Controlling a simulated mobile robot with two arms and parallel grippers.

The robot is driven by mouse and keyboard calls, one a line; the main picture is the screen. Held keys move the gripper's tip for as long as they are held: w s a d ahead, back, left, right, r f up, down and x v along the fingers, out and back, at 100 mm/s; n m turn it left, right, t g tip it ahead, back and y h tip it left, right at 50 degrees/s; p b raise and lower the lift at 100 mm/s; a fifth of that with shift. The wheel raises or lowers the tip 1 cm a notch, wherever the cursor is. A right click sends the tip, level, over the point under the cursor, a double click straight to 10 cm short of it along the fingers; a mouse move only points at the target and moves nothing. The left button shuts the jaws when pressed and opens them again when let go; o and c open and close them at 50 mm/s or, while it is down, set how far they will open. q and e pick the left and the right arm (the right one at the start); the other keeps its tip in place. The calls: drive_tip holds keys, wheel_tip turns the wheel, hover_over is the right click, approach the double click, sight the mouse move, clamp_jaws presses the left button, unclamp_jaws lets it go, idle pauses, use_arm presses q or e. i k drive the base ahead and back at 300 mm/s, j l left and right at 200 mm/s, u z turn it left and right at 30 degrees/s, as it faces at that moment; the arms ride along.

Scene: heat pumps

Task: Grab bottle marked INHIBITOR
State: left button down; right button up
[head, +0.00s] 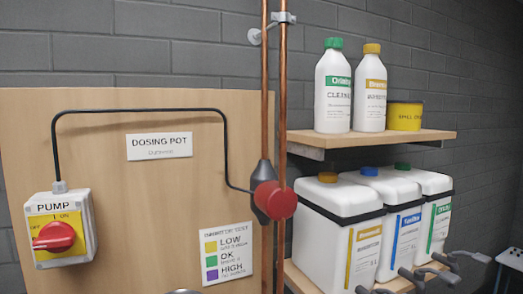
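A white bottle with a yellow cap (371,88) stands upright on the upper wooden shelf. Its yellow-banded label has small text that seems to read INHIBITOR, though it is blurred. A white bottle with a green cap (333,87) stands just left of it, with a green band and the word CLEANER partly legible. Neither of my grippers is in view.
A yellow tin (405,116) stands right of the bottles on the upper shelf (400,137). Below are white containers with a yellow cap (340,240), blue cap (400,222) and green cap (432,205), with dark taps in front. Copper pipes (281,100) run vertically left of the shelves.

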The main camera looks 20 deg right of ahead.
sight(370, 75)
drive_tip(key=z, duration=1.4)
